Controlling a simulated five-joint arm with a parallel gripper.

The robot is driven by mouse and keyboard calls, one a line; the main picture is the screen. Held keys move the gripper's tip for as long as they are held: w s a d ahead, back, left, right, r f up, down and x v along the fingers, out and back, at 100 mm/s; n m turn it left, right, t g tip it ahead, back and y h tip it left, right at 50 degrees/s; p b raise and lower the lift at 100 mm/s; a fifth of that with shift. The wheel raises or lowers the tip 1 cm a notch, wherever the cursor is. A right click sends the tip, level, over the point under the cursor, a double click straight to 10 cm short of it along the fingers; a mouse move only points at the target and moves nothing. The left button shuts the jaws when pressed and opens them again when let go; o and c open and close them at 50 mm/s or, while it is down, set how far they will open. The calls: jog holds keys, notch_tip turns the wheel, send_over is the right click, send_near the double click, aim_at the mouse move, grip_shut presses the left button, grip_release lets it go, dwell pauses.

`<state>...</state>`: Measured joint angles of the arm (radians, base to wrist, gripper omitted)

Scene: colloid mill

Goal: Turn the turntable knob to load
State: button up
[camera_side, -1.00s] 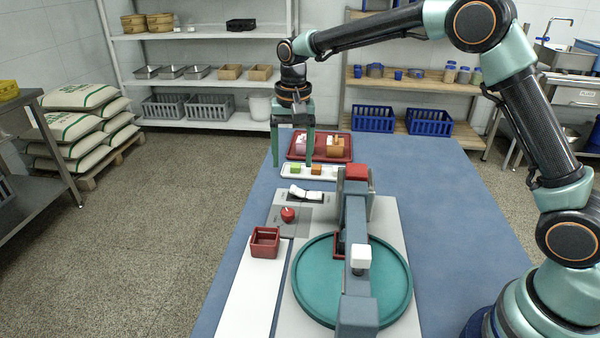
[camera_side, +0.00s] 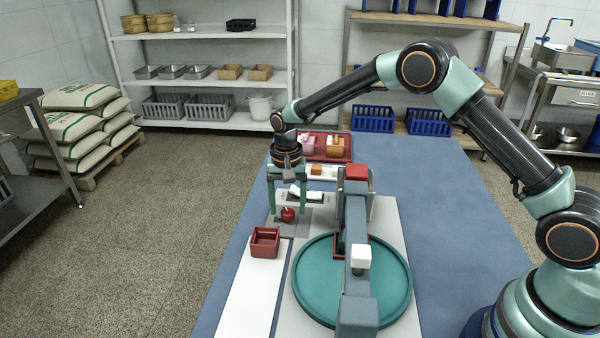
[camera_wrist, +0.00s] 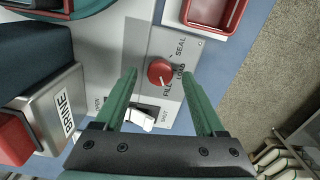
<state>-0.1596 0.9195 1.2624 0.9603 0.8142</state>
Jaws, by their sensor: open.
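In the wrist view the open gripper (camera_wrist: 160,74) has one finger on each side of the knob, with visible gaps. The teal turntable (camera_side: 315,270) lies in front, under a grey-blue arm.
A red open box (camera_side: 265,243) stands close in front of the knob. A block labelled BRINE (camera_wrist: 60,105) is to the left in the wrist view. A red tray (camera_side: 342,157) and a white tray (camera_side: 333,172) are farther back.

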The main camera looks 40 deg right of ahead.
jog(key=shift+f, duration=0.5)
grip_shut()
